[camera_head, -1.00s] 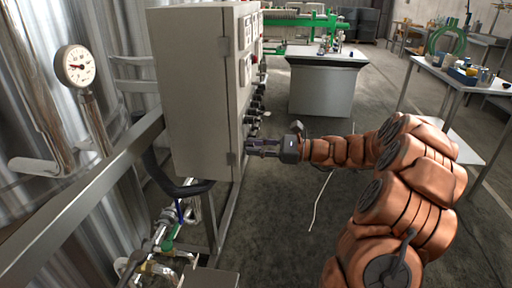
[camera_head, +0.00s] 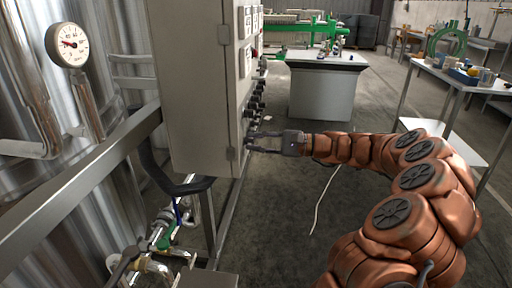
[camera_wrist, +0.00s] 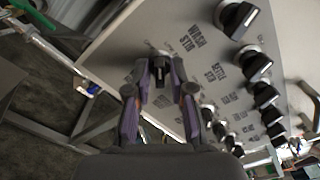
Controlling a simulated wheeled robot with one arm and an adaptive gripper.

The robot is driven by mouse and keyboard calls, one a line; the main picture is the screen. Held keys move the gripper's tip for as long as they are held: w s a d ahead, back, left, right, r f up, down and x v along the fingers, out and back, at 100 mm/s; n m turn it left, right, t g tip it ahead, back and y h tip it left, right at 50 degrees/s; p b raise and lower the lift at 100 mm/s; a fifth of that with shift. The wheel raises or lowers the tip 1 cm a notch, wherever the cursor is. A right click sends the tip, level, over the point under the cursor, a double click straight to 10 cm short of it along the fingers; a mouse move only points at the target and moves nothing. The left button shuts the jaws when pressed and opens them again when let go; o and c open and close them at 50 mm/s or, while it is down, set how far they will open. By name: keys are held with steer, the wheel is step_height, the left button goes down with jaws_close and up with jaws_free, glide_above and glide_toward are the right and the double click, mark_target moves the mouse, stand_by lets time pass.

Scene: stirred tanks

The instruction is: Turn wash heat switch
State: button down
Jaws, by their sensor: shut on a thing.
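A grey control cabinet (camera_head: 190,90) stands at the left of centre in the head view, with a column of dark switches on its right-hand face. In the wrist view, a black switch knob (camera_wrist: 162,74) sits between the fingertips of my gripper (camera_wrist: 161,66). The fingers are shut on it, one on each side. I cannot read a label for this knob, so I cannot confirm from print that it is the wash heat switch. In the head view my gripper (camera_head: 250,142) reaches the cabinet's switch face at its lower front corner.
Several other black knobs, such as one (camera_wrist: 237,19) near the "WASH STIR" label, stand close by on the panel. A metal rail (camera_head: 90,180) and pipework lie left and below. Open floor (camera_head: 280,220) lies right of the cabinet.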

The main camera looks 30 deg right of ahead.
steer(key=shift+f+n+b, duration=0.1)
steer(key=shift+n+b, duration=0.2)
steer(key=shift+n, duration=0.2)
steer(key=c, duration=1.2)
jaws_free()
steer(key=shift+c, duration=0.2)
steer(key=v, duration=1.2)
